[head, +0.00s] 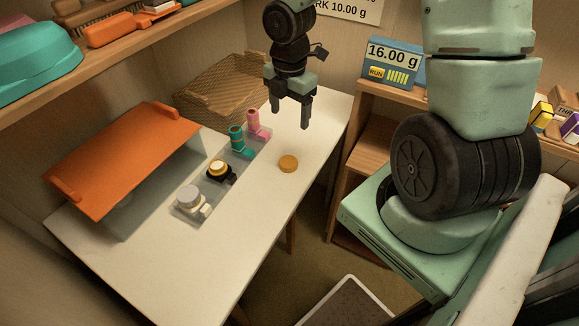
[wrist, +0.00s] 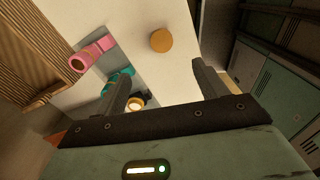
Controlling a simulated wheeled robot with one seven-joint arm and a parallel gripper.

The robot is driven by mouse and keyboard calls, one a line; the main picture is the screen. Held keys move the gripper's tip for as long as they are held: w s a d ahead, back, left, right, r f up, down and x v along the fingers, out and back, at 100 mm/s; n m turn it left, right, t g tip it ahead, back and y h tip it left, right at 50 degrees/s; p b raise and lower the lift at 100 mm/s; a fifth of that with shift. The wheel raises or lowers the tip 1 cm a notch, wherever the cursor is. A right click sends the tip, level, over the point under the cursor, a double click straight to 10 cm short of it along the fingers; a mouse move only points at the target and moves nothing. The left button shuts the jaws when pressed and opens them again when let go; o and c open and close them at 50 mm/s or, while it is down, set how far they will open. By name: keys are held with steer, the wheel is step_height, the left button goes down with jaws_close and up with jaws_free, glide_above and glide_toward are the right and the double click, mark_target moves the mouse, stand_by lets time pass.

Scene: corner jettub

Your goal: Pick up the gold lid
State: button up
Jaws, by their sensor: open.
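The gold lid (head: 288,163) is a small round disc lying flat on the white table (head: 200,268), right of the grey tray. It also shows in the wrist view (wrist: 161,40), beyond my fingertips and roughly midway between them. My gripper (head: 292,113) is open and empty, with its fingers pointing down above the table. In the wrist view my gripper (wrist: 163,77) has its two fingers wide apart, and nothing is between them at the tips. The lid is clear of other objects.
A grey tray (head: 222,182) holds pink, teal, black-and-gold and white items in a row. An orange-topped box (head: 125,155) stands at the left, a wicker basket (head: 222,90) at the back. A wooden shelf with a blue scale display (head: 393,64) is at right.

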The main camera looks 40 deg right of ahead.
mark_target(289, 160)
step_height(289, 160, down, 16)
steer(key=b, duration=0.4)
steer(key=shift+s+a, duration=0.1)
steer(key=shift+r, duration=0.1)
steer(key=c, duration=1.1)
